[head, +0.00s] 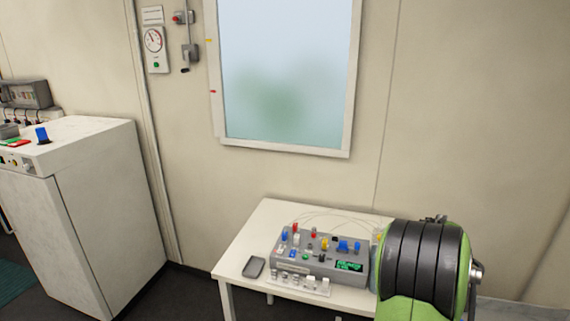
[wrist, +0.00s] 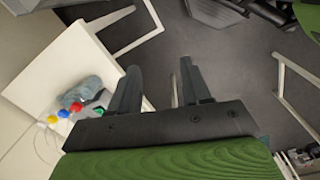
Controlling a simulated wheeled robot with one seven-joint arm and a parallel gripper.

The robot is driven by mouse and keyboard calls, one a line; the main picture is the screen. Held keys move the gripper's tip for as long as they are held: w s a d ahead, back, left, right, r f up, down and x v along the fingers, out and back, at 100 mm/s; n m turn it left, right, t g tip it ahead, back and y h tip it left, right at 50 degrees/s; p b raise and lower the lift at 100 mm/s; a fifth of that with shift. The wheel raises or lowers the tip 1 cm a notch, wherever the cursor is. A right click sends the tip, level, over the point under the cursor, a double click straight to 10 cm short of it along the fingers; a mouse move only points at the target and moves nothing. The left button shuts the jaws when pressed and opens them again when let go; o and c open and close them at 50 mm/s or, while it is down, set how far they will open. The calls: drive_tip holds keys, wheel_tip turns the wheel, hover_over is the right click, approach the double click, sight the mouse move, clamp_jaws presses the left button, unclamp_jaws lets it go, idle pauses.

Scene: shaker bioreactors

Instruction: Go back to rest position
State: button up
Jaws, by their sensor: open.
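My gripper (wrist: 157,88) shows in the wrist view with its two dark fingers apart and nothing between them. It points down toward the dark floor, beside the white table (wrist: 60,75). In the head view a green and black part of my arm stands at the lower right, in front of the right end of the white table (head: 245,240); the gripper itself does not show there.
A grey control device (head: 310,265) with coloured knobs and a green display stands on the table, with a small dark object (head: 254,268) to its left. A white cabinet (head: 85,215) stands at the left. Dark floor lies between cabinet and table. A framed window (head: 285,75) is in the wall.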

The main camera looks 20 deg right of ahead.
drive_tip(key=w+a+r+m+t, duration=0.25)
drive_tip(key=a+r, duration=0.55)
drive_tip(key=a, duration=0.5)
drive_tip(key=s+a+r+m+t, duration=0.1)
drive_tip(key=s+a+r, duration=0.1)
drive_tip(key=s+a, duration=0.3)
drive_tip(key=s+a+r+m+t, duration=0.2)
drive_tip(key=s+a, duration=0.3)
drive_tip(key=a, duration=0.7)
drive_tip(key=shift+a+y, duration=0.3)
drive_tip(key=shift+a, duration=0.1)
drive_tip(key=shift+m, duration=0.25)
